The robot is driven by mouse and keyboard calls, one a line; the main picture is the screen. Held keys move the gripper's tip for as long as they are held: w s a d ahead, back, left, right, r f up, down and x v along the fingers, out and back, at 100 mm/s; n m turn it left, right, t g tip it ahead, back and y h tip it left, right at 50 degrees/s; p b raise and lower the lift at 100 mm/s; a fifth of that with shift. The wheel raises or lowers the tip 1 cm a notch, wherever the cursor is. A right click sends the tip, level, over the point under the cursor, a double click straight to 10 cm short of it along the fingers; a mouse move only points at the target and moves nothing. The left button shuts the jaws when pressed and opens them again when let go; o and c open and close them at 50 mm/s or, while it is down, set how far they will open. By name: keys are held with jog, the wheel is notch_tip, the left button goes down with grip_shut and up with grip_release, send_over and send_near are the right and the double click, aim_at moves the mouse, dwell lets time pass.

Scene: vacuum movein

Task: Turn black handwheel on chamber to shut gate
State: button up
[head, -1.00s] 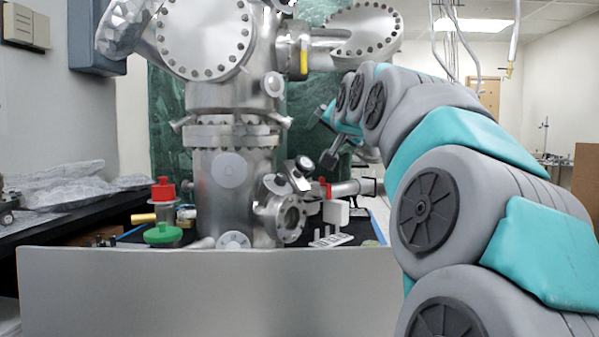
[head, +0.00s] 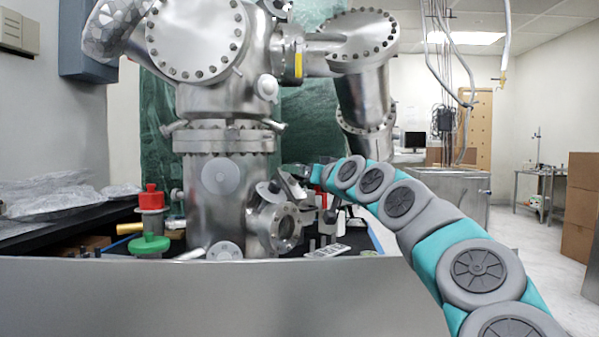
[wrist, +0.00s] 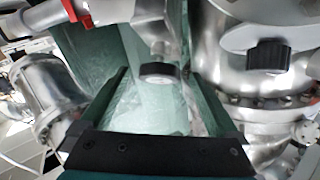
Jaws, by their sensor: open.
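The steel chamber (head: 222,195) stands left of centre in the head view, with a round-windowed port (head: 284,228) low on its right side. My gripper (head: 312,178) is beside that port. In the wrist view my gripper (wrist: 157,95) is open, its two dark fingers apart with nothing held. A black-rimmed handwheel (wrist: 158,72) on a metal stem shows ahead, between the finger lines. I cannot tell its distance or whether a finger touches it. A second black knob (wrist: 268,55) sits on the steel body at the right. In the head view my gripper hides the handwheel area.
A red-topped valve (head: 151,198) and a green handwheel (head: 150,244) stand left of the chamber. A grey panel (head: 200,300) crosses the front. Steel flanges crowd the gripper's right in the wrist view (wrist: 262,108). Open floor lies at the far right.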

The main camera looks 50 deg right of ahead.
jog(key=shift+x, duration=1.35)
jog(key=shift+c, duration=0.2)
jog(key=c, duration=1.3)
jog(key=shift+s+d, duration=0.1)
jog(key=shift+s, duration=0.05)
jog(key=shift+c, duration=0.2)
